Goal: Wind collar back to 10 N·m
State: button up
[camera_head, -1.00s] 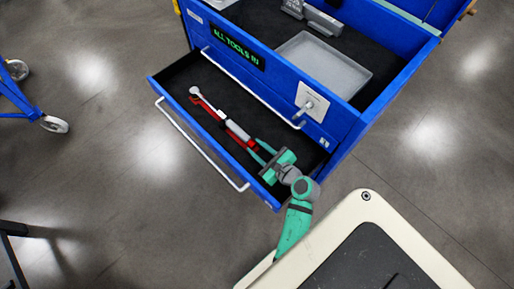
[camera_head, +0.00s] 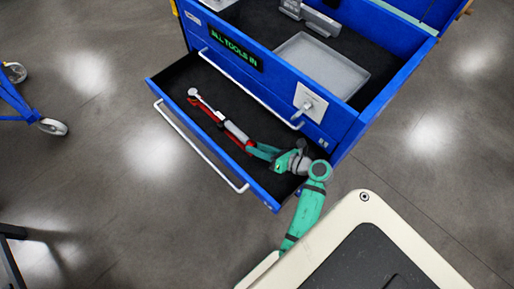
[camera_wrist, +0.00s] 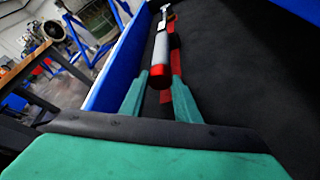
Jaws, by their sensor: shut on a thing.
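A torque wrench (camera_head: 229,125) with a silver head and grey shaft lies in the open blue drawer (camera_head: 185,135), along a red strip (camera_head: 204,105). In the wrist view, the wrench (camera_wrist: 161,50) runs away from me and its red handle end (camera_wrist: 160,76) is nearest. My gripper (camera_head: 254,148) is at the handle end, with its green fingers on either side of it. In the wrist view, the gripper's fingers (camera_wrist: 158,88) are shut on this end. The scale marks are too small to read.
The blue tool cabinet (camera_head: 350,135) has a grey tray (camera_head: 322,64) on top and a green sign (camera_head: 236,50) reading "ALL TOOLS IN". The drawer's walls surround the wrench closely at the near side. A blue wheeled stand (camera_head: 30,105) is at the left on open floor.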

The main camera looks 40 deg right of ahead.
jog(key=shift+d+m, duration=0.1)
jog(key=shift+m, duration=0.3)
jog(key=shift+y, duration=0.3)
jog(key=o, duration=1.1)
jog(key=shift+c, duration=0.2)
